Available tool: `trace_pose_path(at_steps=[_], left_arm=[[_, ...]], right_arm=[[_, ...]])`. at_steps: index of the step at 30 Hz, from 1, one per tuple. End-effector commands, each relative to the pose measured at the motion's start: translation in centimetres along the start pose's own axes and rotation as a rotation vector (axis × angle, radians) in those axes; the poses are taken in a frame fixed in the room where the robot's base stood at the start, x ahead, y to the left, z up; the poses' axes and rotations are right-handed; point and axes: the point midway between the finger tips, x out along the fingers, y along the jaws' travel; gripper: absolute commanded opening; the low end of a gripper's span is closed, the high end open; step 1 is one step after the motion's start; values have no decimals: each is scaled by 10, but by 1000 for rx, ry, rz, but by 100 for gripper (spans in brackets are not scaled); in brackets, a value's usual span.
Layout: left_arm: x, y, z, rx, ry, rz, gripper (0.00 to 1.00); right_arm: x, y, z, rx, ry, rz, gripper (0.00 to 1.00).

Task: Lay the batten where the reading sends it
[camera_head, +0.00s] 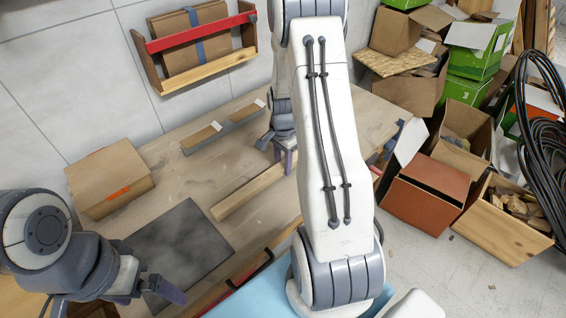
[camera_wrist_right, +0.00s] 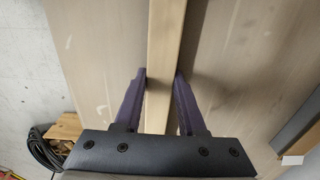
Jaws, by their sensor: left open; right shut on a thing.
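The batten (camera_head: 245,192), a long pale wooden strip, lies diagonally over the middle of the table; I cannot tell whether it touches the tabletop. My right gripper (camera_head: 286,160) is at its far end, partly hidden by my right arm. In the right wrist view the batten (camera_wrist_right: 166,45) runs between the purple fingers of the right gripper (camera_wrist_right: 161,78), which is shut on it. My left gripper (camera_head: 172,292) is open and empty at the lower left, near the dark square mat (camera_head: 182,243). I see no legible reading.
Two grey holders, one nearer (camera_head: 203,138) and one farther (camera_head: 246,113), carry wooden pieces and white tags at the back. A cardboard box (camera_head: 110,180) stands at left. A wall rack (camera_head: 203,45) hangs behind. Boxes and a coiled hose (camera_head: 540,130) fill the right floor.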

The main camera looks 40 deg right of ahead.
Motion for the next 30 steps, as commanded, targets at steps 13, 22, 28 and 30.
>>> trace_pose_path(at_steps=[13, 22, 28, 30], left_arm=[[2, 0, 0, 0, 0, 0, 100], [0, 0, 0, 0, 0, 0, 100], [1, 0, 0, 0, 0, 0, 100], [1, 0, 0, 0, 0, 0, 100]], right_arm=[[2, 0, 0, 0, 0, 0, 69], [0, 0, 0, 0, 1, -1, 69], [-26, -1, -1, 0, 4, -6, 69], [-41, -2, -1, 0, 4, -7, 69]])
